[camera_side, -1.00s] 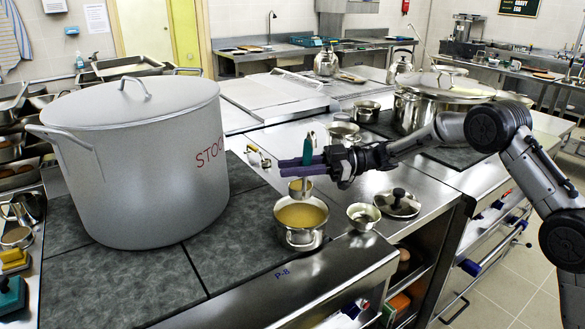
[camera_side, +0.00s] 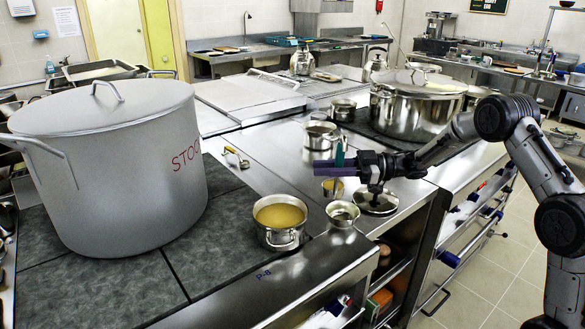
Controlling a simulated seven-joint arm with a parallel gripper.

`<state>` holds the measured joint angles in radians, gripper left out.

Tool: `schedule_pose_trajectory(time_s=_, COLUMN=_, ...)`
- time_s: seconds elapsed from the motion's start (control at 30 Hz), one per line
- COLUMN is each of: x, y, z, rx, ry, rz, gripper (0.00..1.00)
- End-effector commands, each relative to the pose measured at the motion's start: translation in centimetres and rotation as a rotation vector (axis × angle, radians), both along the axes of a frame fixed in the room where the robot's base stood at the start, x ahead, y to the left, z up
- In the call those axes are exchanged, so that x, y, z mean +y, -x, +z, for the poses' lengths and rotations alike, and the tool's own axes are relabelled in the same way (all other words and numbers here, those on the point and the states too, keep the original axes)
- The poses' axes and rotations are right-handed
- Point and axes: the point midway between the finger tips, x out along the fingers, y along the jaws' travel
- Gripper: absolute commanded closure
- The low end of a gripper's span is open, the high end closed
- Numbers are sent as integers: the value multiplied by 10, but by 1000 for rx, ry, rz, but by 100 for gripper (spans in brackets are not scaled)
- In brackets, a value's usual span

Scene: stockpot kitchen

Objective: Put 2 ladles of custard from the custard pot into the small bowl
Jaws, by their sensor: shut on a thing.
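The custard pot (camera_side: 280,237) is a small steel pot on the dark hob, with yellow custard (camera_side: 280,215) inside. The small bowl (camera_side: 342,215) is a steel bowl just right of it on the metal counter. My gripper (camera_side: 332,165) is shut on a ladle with a teal handle (camera_side: 340,154). The ladle's cup (camera_side: 333,188) hangs below the fingers, shows a yellowish tint and appears just above and behind the small bowl in the picture. How full the cup is and the inside of the small bowl are hard to tell.
A large stockpot (camera_side: 110,170) stands at left. A lid with a black knob (camera_side: 377,203) lies right of the small bowl. A yellow-handled utensil (camera_side: 236,156) lies behind the custard pot. A big lidded pot (camera_side: 415,105) and small pans (camera_side: 320,137) stand farther back.

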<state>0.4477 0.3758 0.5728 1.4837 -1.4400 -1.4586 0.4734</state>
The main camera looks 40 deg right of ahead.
Motion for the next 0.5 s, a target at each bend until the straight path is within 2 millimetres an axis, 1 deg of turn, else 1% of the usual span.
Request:
schedule_pose_trajectory(time_s=0.03, x=-12, y=5, z=-1, rx=-3, ry=0, rz=-25, gripper=100)
schedule_pose_trajectory(time_s=0.1, x=-21, y=10, z=-4, rx=-2, ry=0, rz=-46, gripper=100)
schedule_pose_trajectory(time_s=0.17, x=-27, y=13, z=-5, rx=-4, ry=0, rz=-57, gripper=100)
schedule_pose_trajectory(time_s=0.27, x=-30, y=14, z=-6, rx=-5, ry=0, rz=-64, gripper=100)
schedule_pose_trajectory(time_s=0.5, x=-29, y=14, z=-6, rx=-5, ry=0, rz=-63, gripper=100)
